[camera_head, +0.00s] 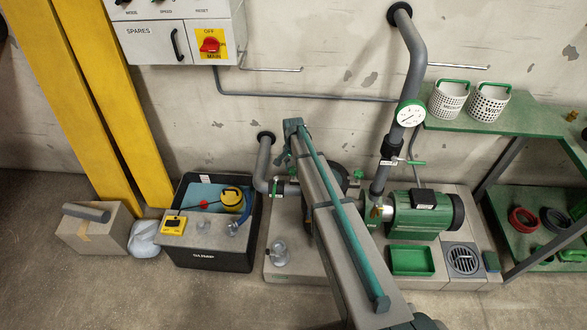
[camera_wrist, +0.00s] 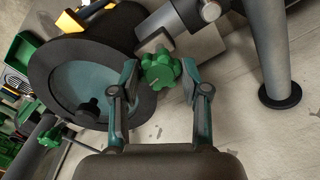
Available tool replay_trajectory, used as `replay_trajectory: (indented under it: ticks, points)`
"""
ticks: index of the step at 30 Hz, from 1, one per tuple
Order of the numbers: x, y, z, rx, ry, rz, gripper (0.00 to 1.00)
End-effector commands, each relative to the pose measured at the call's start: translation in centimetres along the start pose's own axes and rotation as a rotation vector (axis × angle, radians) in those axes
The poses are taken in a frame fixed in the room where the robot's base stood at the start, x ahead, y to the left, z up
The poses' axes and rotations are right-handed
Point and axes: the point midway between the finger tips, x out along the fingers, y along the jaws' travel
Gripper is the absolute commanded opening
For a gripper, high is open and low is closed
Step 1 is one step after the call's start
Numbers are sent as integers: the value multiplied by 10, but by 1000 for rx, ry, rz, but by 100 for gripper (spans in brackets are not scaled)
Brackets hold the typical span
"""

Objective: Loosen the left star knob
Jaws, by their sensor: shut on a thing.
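A green star knob (camera_wrist: 161,70) sits in the middle of the wrist view, beside a large dark round body with a grey-blue face (camera_wrist: 90,88). My gripper (camera_wrist: 159,78) is shut on this knob, with one fingertip at each side of it. In the head view my arm covers the gripper and the held knob. A small green part (camera_head: 357,174) shows just right of my arm there; I cannot tell whether it is another knob.
A grey pipe with a wall flange (camera_wrist: 280,94) stands close to the right of my gripper. In the head view, a green motor (camera_head: 420,215), an upright pipe with gauge (camera_head: 410,114) and a dark sump box (camera_head: 205,257) surround the arm.

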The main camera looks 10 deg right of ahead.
Motion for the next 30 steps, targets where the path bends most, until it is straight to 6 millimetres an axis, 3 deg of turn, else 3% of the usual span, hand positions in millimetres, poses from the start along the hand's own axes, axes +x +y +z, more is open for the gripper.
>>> replay_trajectory:
  ticks: [30]
  points:
    - [0,0,0,-951,1,0,11]
